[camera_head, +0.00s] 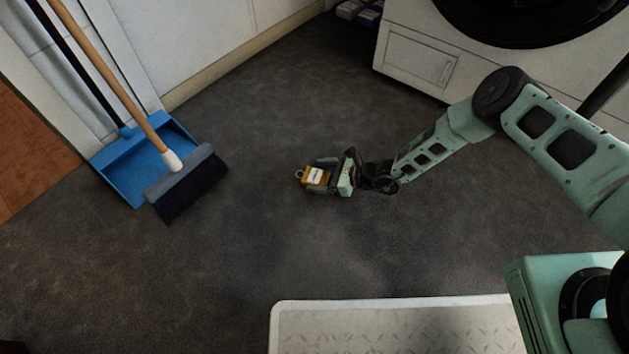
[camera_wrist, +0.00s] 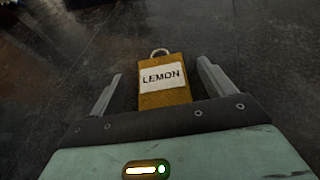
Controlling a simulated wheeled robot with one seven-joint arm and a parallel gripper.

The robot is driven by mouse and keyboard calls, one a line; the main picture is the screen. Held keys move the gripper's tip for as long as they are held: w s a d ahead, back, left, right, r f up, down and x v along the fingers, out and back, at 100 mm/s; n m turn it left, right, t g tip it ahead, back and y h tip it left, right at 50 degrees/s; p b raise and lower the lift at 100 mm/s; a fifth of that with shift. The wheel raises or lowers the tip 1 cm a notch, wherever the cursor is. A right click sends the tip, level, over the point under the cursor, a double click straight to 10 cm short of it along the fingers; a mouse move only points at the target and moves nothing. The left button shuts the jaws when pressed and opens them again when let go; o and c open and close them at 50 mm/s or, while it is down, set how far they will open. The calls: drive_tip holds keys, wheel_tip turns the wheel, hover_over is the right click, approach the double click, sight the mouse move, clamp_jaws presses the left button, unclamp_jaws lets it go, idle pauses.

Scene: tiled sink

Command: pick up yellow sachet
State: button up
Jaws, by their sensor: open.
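The yellow sachet (camera_head: 316,176) is an orange-yellow packet with a white label and a small ring at its far end. In the wrist view the sachet (camera_wrist: 165,96) lies between the two fingers, and its label reads LEMON. My gripper (camera_head: 317,177) is over it in the head view, with a finger on each side. In the wrist view my gripper (camera_wrist: 160,92) is open, with a visible gap between each finger and the sachet. The sachet's near end is hidden behind the gripper body. I cannot tell the height of the fingers above the floor.
A blue dustpan (camera_head: 128,171) and a broom (camera_head: 188,184) stand at the left. A white front-loading appliance (camera_head: 418,58) is at the back right. A pale mat (camera_head: 390,328) lies at the front. The dark floor (camera_head: 290,110) around the sachet is clear.

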sight(311, 175)
drive_tip(key=shift+w+a+f+b, duration=0.2)
drive_tip(key=shift+a+f+b, duration=0.2)
drive_tip(key=shift+a+b, duration=0.1)
drive_tip(key=shift+w+a+f+b, duration=0.15)
drive_tip(key=shift+a+f+b, duration=0.25)
drive_tip(key=shift+a, duration=0.1)
drive_tip(key=shift+w+a, duration=0.15)
drive_tip(key=shift+a, duration=0.2)
drive_tip(key=shift+r, duration=0.1)
drive_tip(key=c, duration=1.1)
drive_tip(key=shift+r, duration=0.1)
drive_tip(key=shift+c, duration=0.2)
wheel_tip(311, 175, up, 10)
drive_tip(key=p, duration=0.7)
